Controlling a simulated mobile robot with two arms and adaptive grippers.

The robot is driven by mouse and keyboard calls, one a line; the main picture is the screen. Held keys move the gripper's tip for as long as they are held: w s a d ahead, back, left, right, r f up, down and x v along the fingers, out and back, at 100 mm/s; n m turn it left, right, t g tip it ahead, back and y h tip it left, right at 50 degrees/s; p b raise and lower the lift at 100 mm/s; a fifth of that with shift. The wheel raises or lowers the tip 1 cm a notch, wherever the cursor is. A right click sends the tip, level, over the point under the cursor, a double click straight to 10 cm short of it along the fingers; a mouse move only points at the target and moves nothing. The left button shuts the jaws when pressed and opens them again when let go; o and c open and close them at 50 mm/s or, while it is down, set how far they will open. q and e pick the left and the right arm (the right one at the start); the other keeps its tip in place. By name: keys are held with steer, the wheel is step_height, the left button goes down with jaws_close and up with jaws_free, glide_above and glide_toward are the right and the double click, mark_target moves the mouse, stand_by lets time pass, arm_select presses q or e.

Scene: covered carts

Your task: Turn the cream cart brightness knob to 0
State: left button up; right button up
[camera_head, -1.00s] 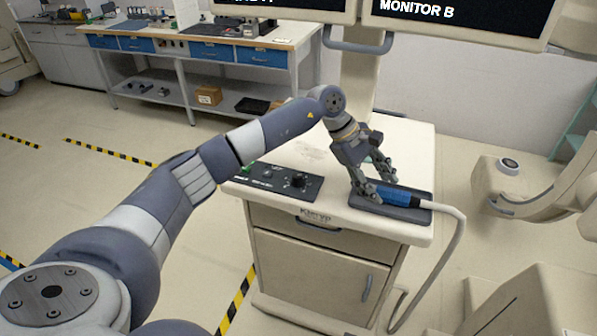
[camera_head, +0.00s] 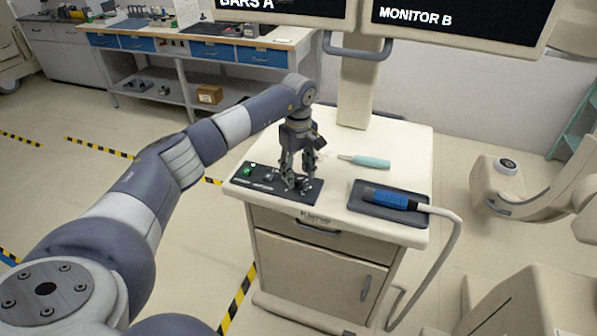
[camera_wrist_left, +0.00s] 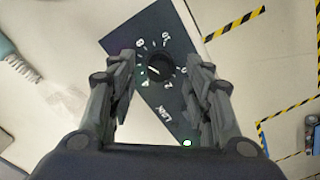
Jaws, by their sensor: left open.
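The cream cart (camera_head: 395,150) stands in front of me with a dark control panel (camera_head: 246,183) along its front left top edge. My left gripper (camera_head: 297,185) points down over the right end of this panel. In the left wrist view, the black knob (camera_wrist_left: 161,67) shows with white marks and digits around it. It lies between the two open fingers of my left gripper (camera_wrist_left: 165,85), and I see no clear contact. In the head view the fingers largely hide the knob. My right gripper is not in view.
A blue probe (camera_head: 390,199) with a pale cable rests in a dark tray (camera_head: 362,208) right of the panel. A teal-handled tool (camera_head: 370,162) lies behind it. Two monitors (camera_head: 455,18) hang above the cart. A workbench (camera_head: 262,45) stands at the back left.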

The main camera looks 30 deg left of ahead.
arm_select(q)
steer(key=shift+f, duration=1.05)
steer(key=shift+c, duration=0.2)
steer(key=c, duration=1)
